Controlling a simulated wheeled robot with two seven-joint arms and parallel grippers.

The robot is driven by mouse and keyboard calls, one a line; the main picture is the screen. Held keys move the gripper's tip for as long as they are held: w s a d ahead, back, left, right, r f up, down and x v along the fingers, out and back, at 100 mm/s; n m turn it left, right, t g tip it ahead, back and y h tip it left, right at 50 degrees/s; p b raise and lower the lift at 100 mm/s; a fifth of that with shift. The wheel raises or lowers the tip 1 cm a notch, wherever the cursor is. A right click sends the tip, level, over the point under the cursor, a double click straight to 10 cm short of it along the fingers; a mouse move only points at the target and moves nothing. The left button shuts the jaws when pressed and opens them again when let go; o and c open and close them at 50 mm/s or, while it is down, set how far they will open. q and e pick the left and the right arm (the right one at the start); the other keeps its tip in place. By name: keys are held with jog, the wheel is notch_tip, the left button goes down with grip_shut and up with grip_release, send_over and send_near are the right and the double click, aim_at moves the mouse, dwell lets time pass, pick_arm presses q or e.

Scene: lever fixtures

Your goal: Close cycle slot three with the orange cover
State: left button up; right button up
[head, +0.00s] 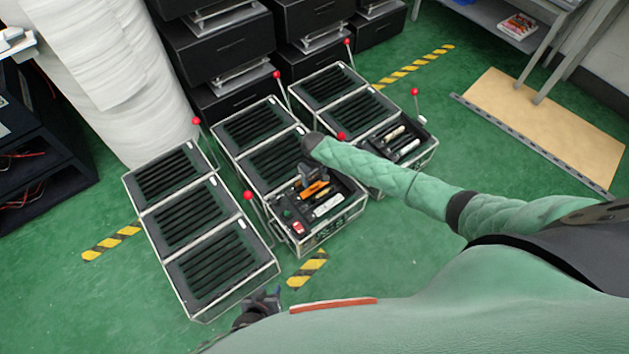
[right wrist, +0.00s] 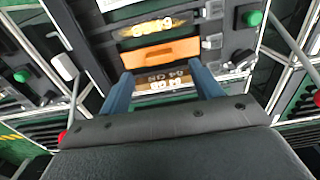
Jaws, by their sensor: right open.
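The orange cover (head: 314,188) lies in the front control panel of the middle cabinet (head: 288,227). In the right wrist view the orange cover (right wrist: 160,53) is a flat wide plate between two lit number strips. My right gripper (right wrist: 160,78) is open, with its two blue-grey fingers apart just short of the cover and nothing visible between them. In the head view my right gripper (head: 308,174) is over that panel, partly hiding it. My left gripper (head: 262,302) is low, by the front of the left cabinet; its jaws are too small to read. I cannot tell which slot is three.
A white cover (head: 327,205), a red switch (head: 298,228) and a green button (right wrist: 252,18) are on the same panel. Red-knobbed levers (head: 248,196) stand beside the cabinets. The left cabinet (head: 205,235) has slatted tops.

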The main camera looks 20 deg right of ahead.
aim_at(315, 185)
notch_tip(315, 185, up, 2)
jog(key=shift+r, duration=0.65)
